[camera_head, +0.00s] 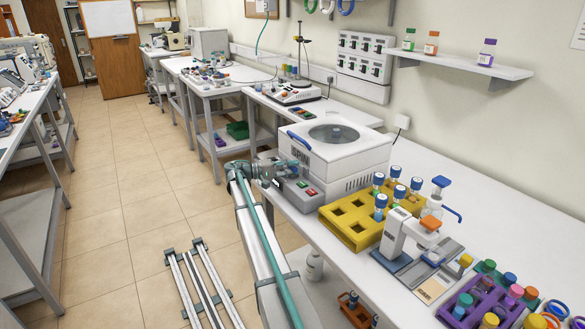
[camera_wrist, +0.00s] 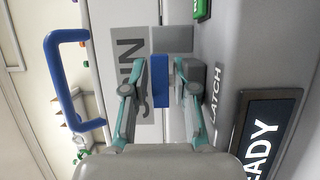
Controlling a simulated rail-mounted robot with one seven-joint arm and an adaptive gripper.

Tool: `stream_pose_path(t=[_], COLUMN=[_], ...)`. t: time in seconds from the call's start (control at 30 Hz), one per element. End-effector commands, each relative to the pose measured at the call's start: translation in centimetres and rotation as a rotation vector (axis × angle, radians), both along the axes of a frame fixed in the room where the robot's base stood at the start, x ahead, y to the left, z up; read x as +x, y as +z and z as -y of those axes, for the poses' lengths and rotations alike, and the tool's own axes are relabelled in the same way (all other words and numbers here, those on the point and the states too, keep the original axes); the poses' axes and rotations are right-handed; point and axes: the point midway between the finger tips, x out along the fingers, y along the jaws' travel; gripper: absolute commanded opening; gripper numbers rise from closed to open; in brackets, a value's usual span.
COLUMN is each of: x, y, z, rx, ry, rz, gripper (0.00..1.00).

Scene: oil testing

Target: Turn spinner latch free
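The spinner (camera_head: 350,158) is a white, box-shaped machine with a round window in its lid (camera_head: 300,128), standing on the bench. My gripper (camera_head: 284,168) is at its front face, beside the SPIN lettering. In the wrist view, the latch (camera_wrist: 160,80) is a blue upright bar beside the word LATCH. My gripper (camera_wrist: 161,78) has one teal-and-grey finger on each side of it. Narrow gaps seem to show between fingers and bar, so it looks open around the latch. The head view does not show the latch clearly behind my gripper.
A blue lid handle (camera_wrist: 62,80) stands out left of my gripper in the wrist view. A READY display (camera_wrist: 262,140) is at the right. A yellow rack (camera_head: 352,222) with blue-capped vials and a white instrument (camera_head: 405,235) stand right of the spinner.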

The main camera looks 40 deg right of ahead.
Motion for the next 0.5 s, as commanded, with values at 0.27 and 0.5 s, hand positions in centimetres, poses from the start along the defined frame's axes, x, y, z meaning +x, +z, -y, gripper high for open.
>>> stream_pose_path(t=[0.27, 0.5], x=[-0.11, -0.1], y=[-0.03, -0.03], z=[0.22, 0.21], rx=[0.0, 0.0], ry=[0.0, 0.0], rz=[0.0, 0.0], gripper=[0.27, 0.0])
